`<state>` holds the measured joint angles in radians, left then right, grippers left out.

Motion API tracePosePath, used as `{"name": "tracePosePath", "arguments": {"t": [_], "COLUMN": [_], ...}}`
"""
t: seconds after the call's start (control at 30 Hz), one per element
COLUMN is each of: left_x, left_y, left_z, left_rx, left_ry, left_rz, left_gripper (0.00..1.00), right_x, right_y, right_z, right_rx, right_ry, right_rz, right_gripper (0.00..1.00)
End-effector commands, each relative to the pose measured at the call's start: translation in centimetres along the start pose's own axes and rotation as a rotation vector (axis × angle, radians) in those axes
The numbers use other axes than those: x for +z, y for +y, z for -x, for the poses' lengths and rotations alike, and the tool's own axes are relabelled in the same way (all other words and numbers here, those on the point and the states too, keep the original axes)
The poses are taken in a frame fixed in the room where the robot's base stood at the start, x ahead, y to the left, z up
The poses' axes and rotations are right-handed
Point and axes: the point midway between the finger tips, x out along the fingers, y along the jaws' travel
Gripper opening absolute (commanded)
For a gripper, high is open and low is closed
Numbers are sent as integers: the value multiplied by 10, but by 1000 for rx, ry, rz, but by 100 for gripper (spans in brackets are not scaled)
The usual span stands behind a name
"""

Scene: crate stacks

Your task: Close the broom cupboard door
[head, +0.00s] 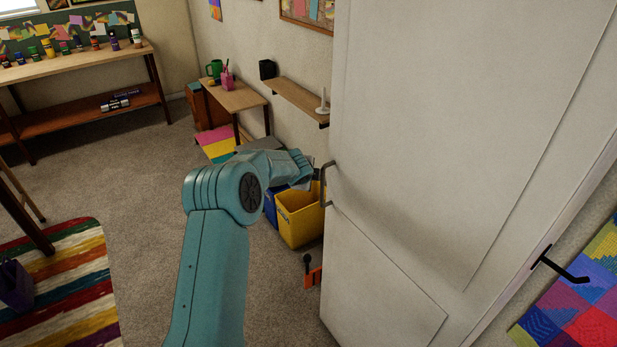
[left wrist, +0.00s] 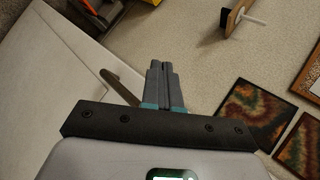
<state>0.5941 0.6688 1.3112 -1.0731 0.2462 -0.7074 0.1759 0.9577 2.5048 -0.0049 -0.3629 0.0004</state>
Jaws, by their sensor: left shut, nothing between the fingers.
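A tall white door (head: 440,150) fills the right of the head view, standing out from the wall. A grey bar handle (head: 325,186) is near its left edge. My left arm reaches toward that edge; its gripper (left wrist: 160,68) is small and partly unclear in the head view, beside the handle. In the left wrist view the fingers are together and empty, with the white door (left wrist: 40,85) on the left and the bar handle (left wrist: 120,87) just left of the fingers. I cannot tell whether they touch. The cupboard's inside is hidden. My right gripper is not in view.
A yellow bin (head: 300,220) and an orange object (head: 312,277) stand by the door's left edge. A wall shelf (head: 295,98) and small desk (head: 235,96) are behind. A black lever handle (head: 560,267) sticks out at right. Carpet left of my arm is mostly clear.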

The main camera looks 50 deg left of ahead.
Motion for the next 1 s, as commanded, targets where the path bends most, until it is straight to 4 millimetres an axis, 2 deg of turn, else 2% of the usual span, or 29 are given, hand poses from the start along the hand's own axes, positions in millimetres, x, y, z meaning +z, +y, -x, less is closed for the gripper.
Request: {"name": "tracePosePath", "arguments": {"t": [0.07, 0.5, 0.6, 0.9, 1.0], "left_x": [2, 41, 47, 52, 41], "left_y": [-2, -18, -18, -16, -6], "left_z": [4, 70, 78, 84, 79], "left_rx": [-3, -3, -2, 0, 18], "left_ry": [-2, -4, -3, -3, 19], "left_rz": [1, 1, 0, 0, 21], "left_gripper": [0, 0, 0, 0, 0], "right_x": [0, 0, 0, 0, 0], "right_y": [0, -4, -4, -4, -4], "right_z": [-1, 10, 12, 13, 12], "right_rx": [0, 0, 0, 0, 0], "right_ry": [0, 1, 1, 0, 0], "right_rz": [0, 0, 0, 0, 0], "right_gripper": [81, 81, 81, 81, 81]}}
